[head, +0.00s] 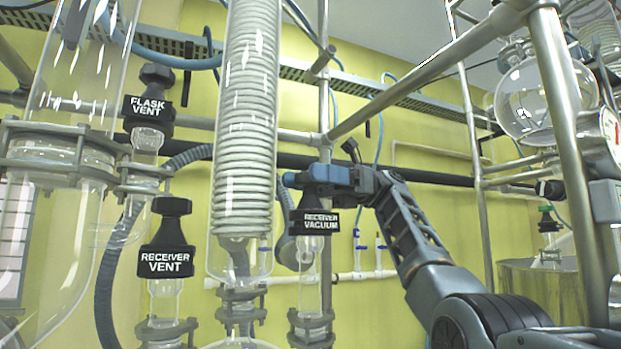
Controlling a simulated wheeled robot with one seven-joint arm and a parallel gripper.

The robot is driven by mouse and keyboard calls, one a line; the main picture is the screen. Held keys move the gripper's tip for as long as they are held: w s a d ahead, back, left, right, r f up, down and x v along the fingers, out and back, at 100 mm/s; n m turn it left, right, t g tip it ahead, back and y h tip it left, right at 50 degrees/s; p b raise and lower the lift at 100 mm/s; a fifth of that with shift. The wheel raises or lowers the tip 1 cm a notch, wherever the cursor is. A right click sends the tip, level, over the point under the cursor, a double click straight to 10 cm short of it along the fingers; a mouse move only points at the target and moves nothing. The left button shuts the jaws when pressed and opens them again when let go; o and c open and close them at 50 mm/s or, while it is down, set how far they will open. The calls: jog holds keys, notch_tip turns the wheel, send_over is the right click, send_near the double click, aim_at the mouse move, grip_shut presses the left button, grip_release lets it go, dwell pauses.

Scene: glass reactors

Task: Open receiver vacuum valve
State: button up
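The receiver vacuum valve (314,221) is a black knob with a white-lettered label, upright on a clear glass neck right of the coiled condenser. My gripper (296,180) comes in from the right, level with the knob's top and directly over the label. Its blue and dark end hides the upper part of the knob. I cannot tell whether the fingers are closed on the knob or only beside it.
The receiver vent valve (167,250) and flask vent valve (149,100) stand to the left. The glass coil condenser (246,130) is just left of my gripper. Metal frame poles (323,100) and a diagonal bar (430,65) surround the space. A round glass flask (545,95) hangs at upper right.

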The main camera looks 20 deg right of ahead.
jog(key=shift+o, duration=0.7)
jog(key=shift+t, duration=0.3)
